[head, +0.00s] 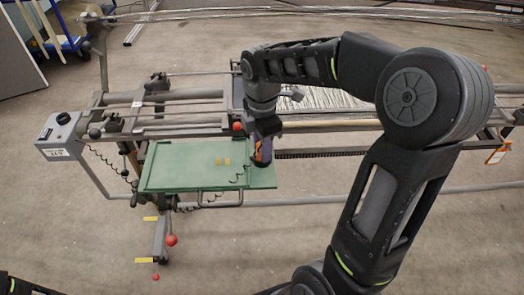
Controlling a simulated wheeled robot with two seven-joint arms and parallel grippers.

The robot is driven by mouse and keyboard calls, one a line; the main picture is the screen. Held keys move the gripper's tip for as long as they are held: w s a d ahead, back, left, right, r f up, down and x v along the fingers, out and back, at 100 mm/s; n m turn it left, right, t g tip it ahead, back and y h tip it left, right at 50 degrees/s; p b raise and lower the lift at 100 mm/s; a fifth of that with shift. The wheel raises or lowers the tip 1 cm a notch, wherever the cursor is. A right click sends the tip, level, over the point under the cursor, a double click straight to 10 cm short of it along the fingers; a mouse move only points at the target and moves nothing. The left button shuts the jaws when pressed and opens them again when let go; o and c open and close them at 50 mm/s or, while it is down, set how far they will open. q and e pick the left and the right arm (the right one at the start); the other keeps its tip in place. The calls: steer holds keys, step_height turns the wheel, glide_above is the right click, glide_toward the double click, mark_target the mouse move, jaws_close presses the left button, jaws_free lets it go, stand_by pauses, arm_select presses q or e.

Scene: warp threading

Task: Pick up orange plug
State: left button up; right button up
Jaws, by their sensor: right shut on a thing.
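My right arm reaches over from the right, and its right gripper (261,160) points down over the right part of the green tray (165,178). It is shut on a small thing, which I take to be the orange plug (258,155). Only a little orange shows between the dark fingers, and the rest is hidden. I cannot tell whether the plug touches the tray. My left gripper is not in view; only a bit of my left arm shows at the bottom left.
The machine frame with rollers (190,108) and pale warp threads (330,99) stands behind. A grey control box (61,133) is at the left. Black coiled cords hang near the tray.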

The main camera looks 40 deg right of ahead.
jaws_close()
steer(key=shift+r, duration=0.1)
steer(key=shift+r, duration=0.3)
step_height(320, 180, up, 9)
steer(key=shift+r, duration=0.1)
steer(key=shift+r, duration=0.1)
stand_by(0.5)
step_height(320, 180, up, 5)
steer(key=p, duration=0.4)
stand_by(0.4)
